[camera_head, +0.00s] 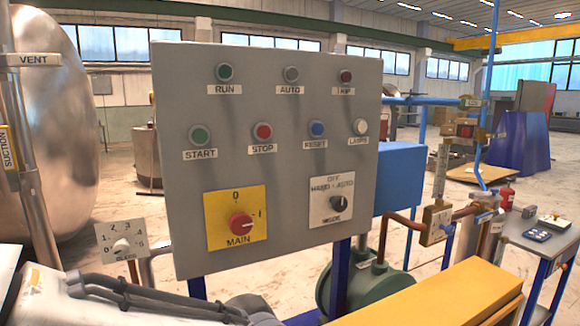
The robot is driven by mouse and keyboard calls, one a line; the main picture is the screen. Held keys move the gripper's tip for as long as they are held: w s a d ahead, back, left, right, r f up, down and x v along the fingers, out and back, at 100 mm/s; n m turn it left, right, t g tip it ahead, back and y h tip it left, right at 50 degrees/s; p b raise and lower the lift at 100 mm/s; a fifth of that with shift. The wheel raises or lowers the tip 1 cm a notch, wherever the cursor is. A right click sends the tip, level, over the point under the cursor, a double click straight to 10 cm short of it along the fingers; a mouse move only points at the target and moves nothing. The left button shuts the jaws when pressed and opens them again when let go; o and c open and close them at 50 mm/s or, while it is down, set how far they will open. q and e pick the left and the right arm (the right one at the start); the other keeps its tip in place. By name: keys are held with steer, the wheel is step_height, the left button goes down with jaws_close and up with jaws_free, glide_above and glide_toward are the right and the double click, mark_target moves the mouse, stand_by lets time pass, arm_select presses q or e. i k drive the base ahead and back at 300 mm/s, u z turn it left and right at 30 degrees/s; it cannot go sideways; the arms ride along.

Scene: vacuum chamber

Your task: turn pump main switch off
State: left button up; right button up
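The main switch is a red knob (241,223) on a yellow plate (221,238), low on the left of the grey control panel (270,177). The plate reads "0" above the knob, "I" to its right and "MAIN" below. The knob's pointer seems to face right, toward "I", but it is small. Neither of my grippers shows in the head view. Nothing is touching the knob.
A black mode selector (338,203) sits right of the main switch. Above are buttons, including red STOP (264,131) and blue RESET (317,128). A rate dial (121,246) stands left of the panel. A yellow-orange block (450,294) fills the lower right.

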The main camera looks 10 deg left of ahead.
mark_target(241, 224)
steer(key=z, duration=0.05)
steer(key=k, duration=0.5)
steer(key=u, duration=2.35)
steer(key=k, duration=0.35)
steer(key=z, duration=1.15)
